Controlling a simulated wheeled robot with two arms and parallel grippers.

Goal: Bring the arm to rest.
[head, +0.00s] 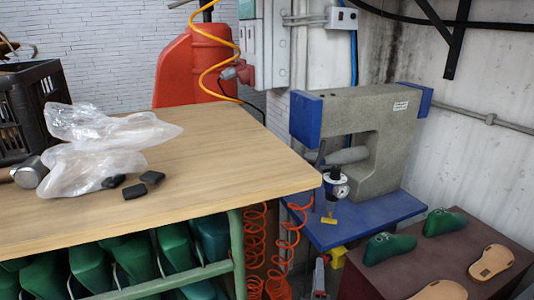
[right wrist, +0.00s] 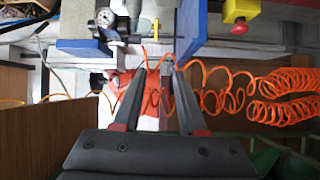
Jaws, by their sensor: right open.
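My right gripper (right wrist: 160,80) is open in the right wrist view, its two dark fingers apart with nothing between them. Orange coiled hoses (right wrist: 225,88) show beyond and around the fingertips; I cannot tell whether they touch. In the head view only a small part of the right gripper (head: 320,277) shows low down, between the wooden table (head: 225,140) and the dark red box (head: 385,268). My left gripper is not in the head view.
A blue and grey press (head: 385,125) stands right of the table. Green and tan shoe forms (head: 390,248) lie on the red box. Clear plastic bags (head: 105,125), black pieces (head: 152,177) and a black crate (head: 35,105) are on the table's left. Its right part is clear.

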